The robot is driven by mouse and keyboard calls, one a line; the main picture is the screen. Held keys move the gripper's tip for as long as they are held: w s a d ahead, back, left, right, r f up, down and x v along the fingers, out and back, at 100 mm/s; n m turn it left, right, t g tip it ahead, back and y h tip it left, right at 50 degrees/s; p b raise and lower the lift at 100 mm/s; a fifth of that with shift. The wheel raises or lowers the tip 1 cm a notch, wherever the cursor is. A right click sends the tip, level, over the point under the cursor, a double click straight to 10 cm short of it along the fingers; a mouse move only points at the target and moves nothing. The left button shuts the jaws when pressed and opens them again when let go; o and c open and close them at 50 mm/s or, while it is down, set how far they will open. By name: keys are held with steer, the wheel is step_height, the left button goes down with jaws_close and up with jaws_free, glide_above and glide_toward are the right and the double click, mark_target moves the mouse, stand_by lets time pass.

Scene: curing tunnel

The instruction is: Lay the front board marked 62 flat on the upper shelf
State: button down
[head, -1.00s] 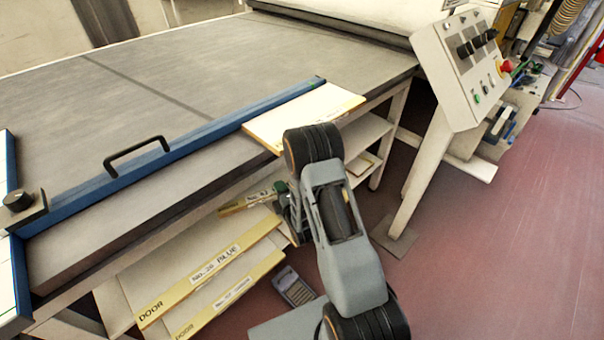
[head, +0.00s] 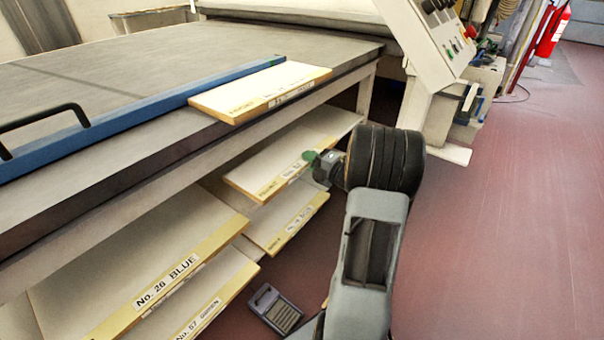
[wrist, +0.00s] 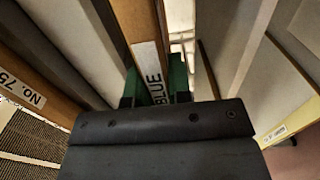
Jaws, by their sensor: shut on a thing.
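The front board (head: 265,168) is a pale panel with a yellow front edge and a white label, which I read only in part as No. 62. It lies roughly level under the table top, at upper-shelf height. My gripper (head: 311,158) is shut on its front edge by the label, with green fingertips. In the wrist view the gripper (wrist: 155,86) pinches the board (wrist: 135,18), and the label ends in BLUE. The upper shelf is mostly hidden by the board, so I cannot tell whether they touch.
Another board (head: 255,90) lies on the table top (head: 150,60), overhanging its edge, beside a blue bar (head: 130,110). A grey device (head: 275,308) is on the floor.

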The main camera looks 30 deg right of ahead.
steer(key=w+d+f+b, duration=0.5)
steer(key=w+f, duration=0.3)
steer(key=f, duration=0.3)
steer(key=shift+w+b, duration=0.25)
steer(key=shift+b, duration=0.05)
steer(key=shift+f, duration=0.2)
steer(key=c, duration=1)
jaws_free()
steer(key=shift+c, duration=0.2)
